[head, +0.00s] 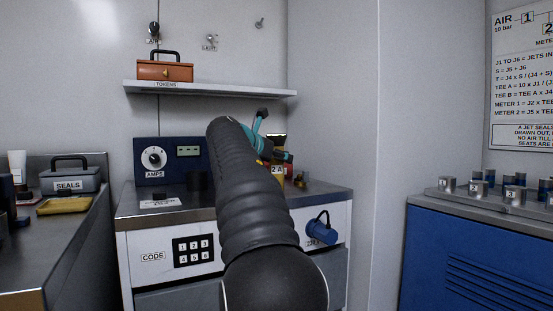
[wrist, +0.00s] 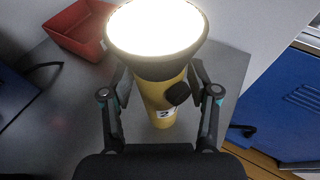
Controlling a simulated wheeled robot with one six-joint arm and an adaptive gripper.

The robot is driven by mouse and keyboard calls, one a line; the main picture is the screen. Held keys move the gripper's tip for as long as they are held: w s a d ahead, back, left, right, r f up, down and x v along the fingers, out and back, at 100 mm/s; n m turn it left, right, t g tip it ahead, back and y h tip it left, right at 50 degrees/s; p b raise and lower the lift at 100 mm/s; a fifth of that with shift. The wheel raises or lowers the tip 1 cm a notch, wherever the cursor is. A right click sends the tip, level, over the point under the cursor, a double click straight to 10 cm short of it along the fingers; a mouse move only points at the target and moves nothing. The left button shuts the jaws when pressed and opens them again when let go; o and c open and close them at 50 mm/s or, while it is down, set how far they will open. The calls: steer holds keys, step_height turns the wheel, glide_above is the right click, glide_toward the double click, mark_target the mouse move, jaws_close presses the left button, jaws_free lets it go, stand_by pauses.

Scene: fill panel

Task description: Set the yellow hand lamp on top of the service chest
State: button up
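The yellow hand lamp (wrist: 160,95) stands upright on the grey bench top, its black-rimmed lens glowing white. It has a black side knob and a label with a 2. In the head view, the lamp (head: 279,180) is mostly hidden behind my arm. My gripper (wrist: 160,74) is open, with one finger on each side of the lamp below its rim. Gaps show beside the lower body; contact at the fingertips is unclear. A blue chest with louvres (head: 470,265) is at the right, and its blue side (wrist: 285,110) shows in the wrist view. I cannot tell whether it is the service chest.
Numbered metal pieces stand on the blue chest's grey top (head: 432,195). A red tray (wrist: 80,30) lies beside the lamp. The AMPS panel (head: 150,178) stands at the bench's back left. A shelf (head: 210,89) with a TOKENS box (head: 165,71) hangs above.

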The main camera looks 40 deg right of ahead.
steer(key=shift+r, duration=0.15)
steer(key=shift+a+r, duration=0.1)
steer(key=shift+a, duration=0.1)
steer(key=p+v, duration=0.1)
steer(key=v, duration=1)
steer(key=shift+a, duration=0.25)
steer(key=shift+s, duration=0.15)
